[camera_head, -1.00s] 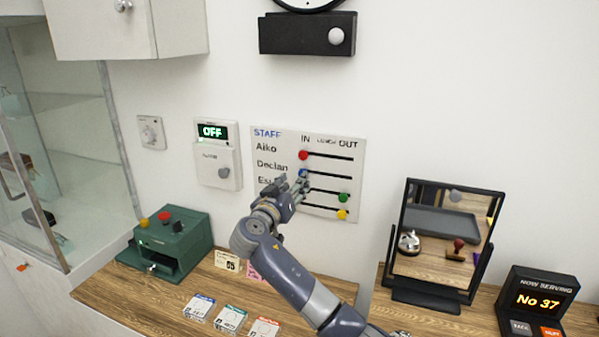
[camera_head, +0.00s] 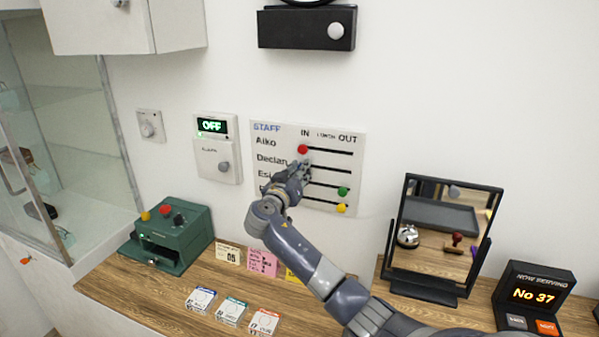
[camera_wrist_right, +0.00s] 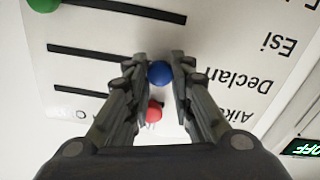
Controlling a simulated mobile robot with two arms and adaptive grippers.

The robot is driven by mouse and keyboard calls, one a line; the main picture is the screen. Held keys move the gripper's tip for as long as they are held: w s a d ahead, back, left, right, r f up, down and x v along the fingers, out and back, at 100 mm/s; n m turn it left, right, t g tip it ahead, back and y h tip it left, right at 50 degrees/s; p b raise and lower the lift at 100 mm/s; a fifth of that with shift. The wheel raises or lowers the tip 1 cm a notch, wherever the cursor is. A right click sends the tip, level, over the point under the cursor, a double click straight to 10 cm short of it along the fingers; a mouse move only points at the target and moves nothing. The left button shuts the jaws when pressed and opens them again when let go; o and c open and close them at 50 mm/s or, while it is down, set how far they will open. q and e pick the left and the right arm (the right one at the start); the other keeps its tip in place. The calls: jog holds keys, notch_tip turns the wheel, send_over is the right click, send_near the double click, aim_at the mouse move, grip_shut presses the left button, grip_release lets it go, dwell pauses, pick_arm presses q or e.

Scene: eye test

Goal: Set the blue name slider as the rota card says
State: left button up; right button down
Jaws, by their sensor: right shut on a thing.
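The white staff board (camera_head: 262,189) on the wall has columns IN, LUNCH and OUT and rows beginning Aiko, Declan and Esi. The blue slider knob (camera_wrist_right: 160,73) is in the Declan row, near the IN end, about level with the red knob (camera_head: 303,149). My right gripper (camera_wrist_right: 160,70) is shut on the blue knob, a finger on each side. In the head view my right gripper (camera_head: 303,171) hides the blue knob. A pink note (camera_head: 262,262) stands on the counter below; its writing is too small to read, and I cannot tell which card is the rota card.
Green (camera_head: 342,191) and yellow (camera_head: 341,208) knobs sit near the OUT end of lower rows. A pale 05 card (camera_head: 228,254) stands by the pink note. A mirror (camera_head: 440,240) stands at right, a green machine (camera_head: 180,236) at left.

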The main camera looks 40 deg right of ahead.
jog(key=s+d, duration=0.1)
jog(key=s+d+b, duration=0.1)
jog(key=s, duration=0.1)
jog(key=s+b, duration=0.1)
jog(key=s, duration=0.1)
jog(key=shift+s+d, duration=0.2)
jog(key=shift+d, duration=0.2)
jog(key=shift+w, duration=0.1)
jog(key=c, duration=1.4)
grip_release()
jog(key=shift+a, duration=0.1)
jog(key=shift+a, duration=0.1)
jog(key=shift+s+a, duration=0.2)
jog(key=shift+a, duration=0.1)
jog(key=v, duration=1.1)
